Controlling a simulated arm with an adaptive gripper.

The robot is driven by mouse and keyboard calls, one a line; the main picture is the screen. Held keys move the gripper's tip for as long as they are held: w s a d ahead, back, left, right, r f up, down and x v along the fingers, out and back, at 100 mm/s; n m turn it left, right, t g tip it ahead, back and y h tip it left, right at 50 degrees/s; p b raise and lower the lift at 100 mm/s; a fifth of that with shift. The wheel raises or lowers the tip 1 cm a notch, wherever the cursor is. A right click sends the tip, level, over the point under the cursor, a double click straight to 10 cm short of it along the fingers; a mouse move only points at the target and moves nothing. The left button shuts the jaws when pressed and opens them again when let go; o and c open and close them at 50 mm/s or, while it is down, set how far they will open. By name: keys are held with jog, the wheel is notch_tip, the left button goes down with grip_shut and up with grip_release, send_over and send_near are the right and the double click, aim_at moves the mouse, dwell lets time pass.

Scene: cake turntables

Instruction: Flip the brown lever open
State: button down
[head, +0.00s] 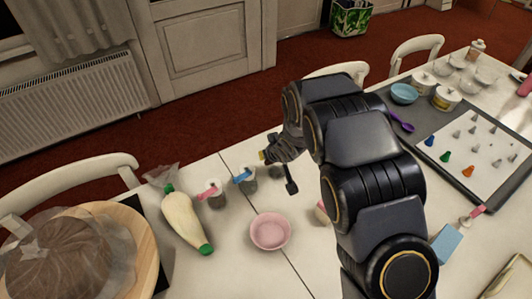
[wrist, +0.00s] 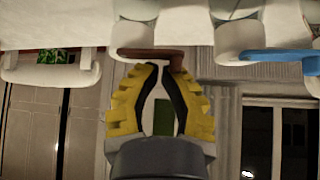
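In the wrist view, the brown lever (wrist: 145,53) runs across just beyond my fingertips, with a short bent part near the right finger. My gripper (wrist: 163,68) has yellow fingers with dark pads; a narrow gap shows between the tips, and nothing is visibly held. The tips are close to the lever; I cannot tell whether they touch it. In the head view my gripper (head: 266,156) is beside the row of lever-top jars, and the brown lever is hidden there.
The jar with a blue lever (head: 243,176) and the jar with a pink lever (head: 210,190) stand left of my gripper. A pink bowl (head: 270,232) is in front. A piping bag (head: 184,218) lies left. The blue lever (wrist: 280,55) also shows in the wrist view.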

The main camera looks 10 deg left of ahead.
jog(key=shift+w+d, duration=0.1)
jog(key=shift+d, duration=0.15)
notch_tip(320, 180, up, 8)
jog(key=s+d, duration=0.1)
jog(key=shift+s+d, duration=0.25)
jog(key=shift+d, duration=0.1)
dwell(0.8)
jog(key=shift+f, duration=0.1)
